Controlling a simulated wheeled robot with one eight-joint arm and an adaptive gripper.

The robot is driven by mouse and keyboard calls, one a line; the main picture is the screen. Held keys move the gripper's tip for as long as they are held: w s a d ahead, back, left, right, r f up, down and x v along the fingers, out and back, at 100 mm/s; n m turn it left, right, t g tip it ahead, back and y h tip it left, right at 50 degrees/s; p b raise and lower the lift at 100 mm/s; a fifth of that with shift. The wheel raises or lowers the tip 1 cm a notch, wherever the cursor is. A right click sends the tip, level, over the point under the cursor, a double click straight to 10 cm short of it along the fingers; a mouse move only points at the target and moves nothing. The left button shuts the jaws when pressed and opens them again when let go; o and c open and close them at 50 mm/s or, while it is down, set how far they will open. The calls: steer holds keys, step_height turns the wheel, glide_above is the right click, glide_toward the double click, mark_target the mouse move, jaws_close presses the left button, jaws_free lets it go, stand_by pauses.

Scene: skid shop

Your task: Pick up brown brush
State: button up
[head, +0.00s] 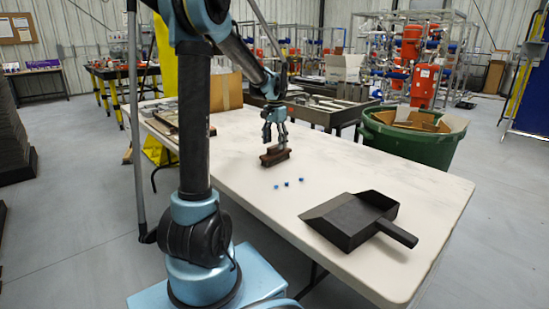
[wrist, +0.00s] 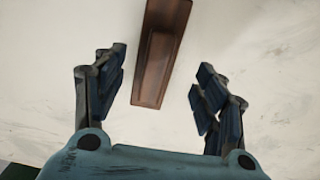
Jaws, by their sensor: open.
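The brown brush (head: 274,156) lies on the white table (head: 365,165), below my gripper (head: 274,133). In the wrist view the brush (wrist: 160,60) is a long brown block running up out of the frame, its near end between the two fingers. My gripper (wrist: 160,92) is open there, with a gap on each side of the brush and nothing held. In the head view the fingers point down just above the brush. The brush's far end is cut off in the wrist view.
Several small blue pieces (head: 287,183) lie on the table in front of the brush. A black dustpan (head: 352,220) sits nearer the table's right front. A cardboard box (head: 226,92) stands behind my arm. A green bin (head: 410,141) stands beyond the table's far edge.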

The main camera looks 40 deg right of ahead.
mark_target(276, 145)
steer(key=shift+s+d+f, duration=0.1)
steer(key=shift+f, duration=1)
steer(key=shift+s+d+f, duration=0.1)
steer(key=shift+f, duration=1)
steer(key=c, duration=1.2)
